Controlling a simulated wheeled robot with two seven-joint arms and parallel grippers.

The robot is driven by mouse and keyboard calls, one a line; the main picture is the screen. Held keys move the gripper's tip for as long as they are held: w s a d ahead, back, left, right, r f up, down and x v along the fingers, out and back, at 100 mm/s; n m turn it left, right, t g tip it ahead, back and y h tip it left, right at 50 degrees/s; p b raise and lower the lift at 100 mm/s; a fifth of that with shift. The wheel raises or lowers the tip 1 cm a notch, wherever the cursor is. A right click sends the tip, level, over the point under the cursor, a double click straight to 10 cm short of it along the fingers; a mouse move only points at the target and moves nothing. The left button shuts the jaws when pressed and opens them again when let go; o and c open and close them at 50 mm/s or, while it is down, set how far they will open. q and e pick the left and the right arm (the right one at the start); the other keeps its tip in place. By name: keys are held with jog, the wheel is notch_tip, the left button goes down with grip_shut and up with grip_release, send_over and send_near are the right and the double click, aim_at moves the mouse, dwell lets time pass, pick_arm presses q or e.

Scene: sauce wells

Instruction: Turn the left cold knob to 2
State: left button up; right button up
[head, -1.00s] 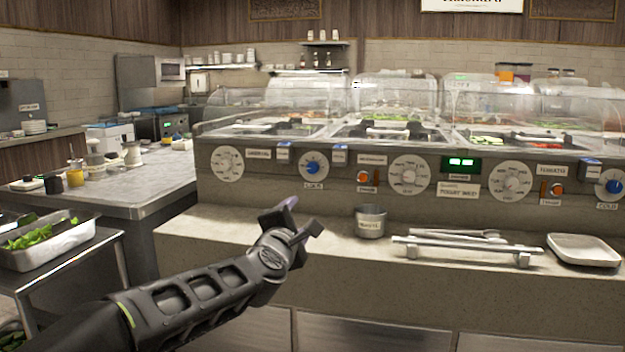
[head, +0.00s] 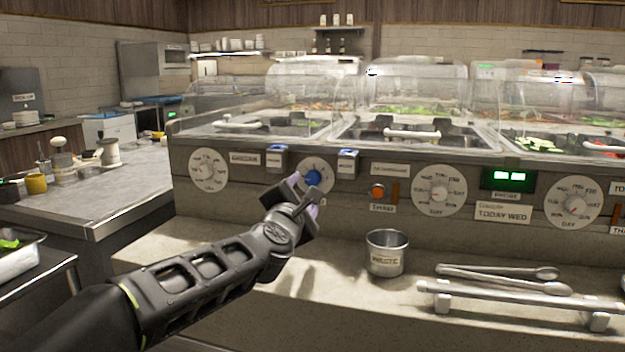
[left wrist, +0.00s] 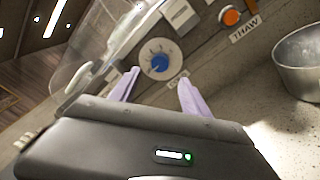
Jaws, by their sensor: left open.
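The left cold knob (head: 313,178) is blue on a round white dial (head: 322,170) in the front panel of the counter. Its lower part and its label are partly hidden behind my left gripper in the head view. In the left wrist view the blue knob (left wrist: 159,63) shows with its dial marks, too small to read. My left gripper (head: 304,194) is open and empty, just in front of and slightly below the knob. Its two pale purple fingers (left wrist: 157,91) stand apart below the dial, and no contact shows. My right gripper is not in view.
An orange THAW knob (head: 377,192) and a white dial (head: 439,190) are to the right; another white dial (head: 208,170) is to the left. A metal WASTE cup (head: 386,253) and tongs (head: 505,278) on a rack stand on the ledge.

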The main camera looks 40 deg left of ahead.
aim_at(311, 180)
pick_arm(q)
jog(key=shift+s, duration=0.1)
jog(key=x, duration=0.8)
jog(key=shift+d+b, duration=0.1)
jog(key=shift+b, duration=0.25)
grip_shut()
dwell(0.4)
